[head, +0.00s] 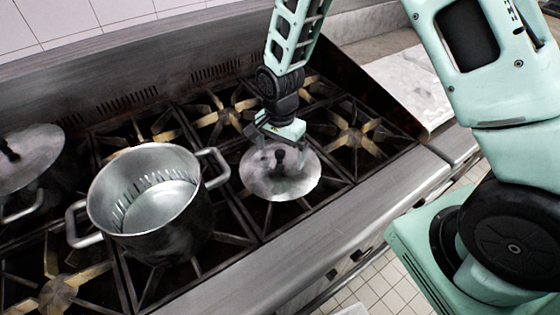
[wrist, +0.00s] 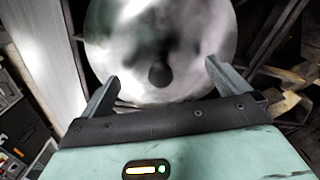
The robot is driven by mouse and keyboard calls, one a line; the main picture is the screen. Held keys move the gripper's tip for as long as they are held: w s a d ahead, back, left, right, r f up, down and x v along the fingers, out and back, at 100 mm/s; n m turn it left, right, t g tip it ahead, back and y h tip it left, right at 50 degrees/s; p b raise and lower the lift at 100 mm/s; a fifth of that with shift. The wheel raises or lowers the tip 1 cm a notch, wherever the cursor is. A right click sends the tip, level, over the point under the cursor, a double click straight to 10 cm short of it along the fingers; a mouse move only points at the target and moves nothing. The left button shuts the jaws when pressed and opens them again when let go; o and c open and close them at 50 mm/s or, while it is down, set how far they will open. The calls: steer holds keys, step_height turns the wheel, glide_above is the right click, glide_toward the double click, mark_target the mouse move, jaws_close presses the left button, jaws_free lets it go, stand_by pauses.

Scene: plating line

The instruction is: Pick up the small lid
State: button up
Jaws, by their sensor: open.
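The small lid (head: 268,182) is a round, shiny metal disc with a dark knob at its middle. It lies on the stove grate, to the right of the open pot. In the wrist view the lid (wrist: 190,35) fills the upper middle, and its knob (wrist: 160,74) shows between and just beyond my fingertips. My gripper (head: 276,136) is above the lid, close to the knob. In the wrist view my gripper (wrist: 162,72) is open, with its two fingers wide apart and nothing held. Whether a finger touches the lid cannot be told.
A large open metal pot (head: 150,200) with side handles stands left of the lid. Another pot with a larger lid (head: 30,158) is at the far left. Black grates with brass-coloured burners surround the lid. A steel front edge (head: 330,225) borders the stove.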

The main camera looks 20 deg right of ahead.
steer(key=shift+f, duration=0.9)
steer(key=c, duration=1.4)
steer(key=shift+s+f, duration=0.1)
steer(key=shift+s, duration=0.05)
jaws_close()
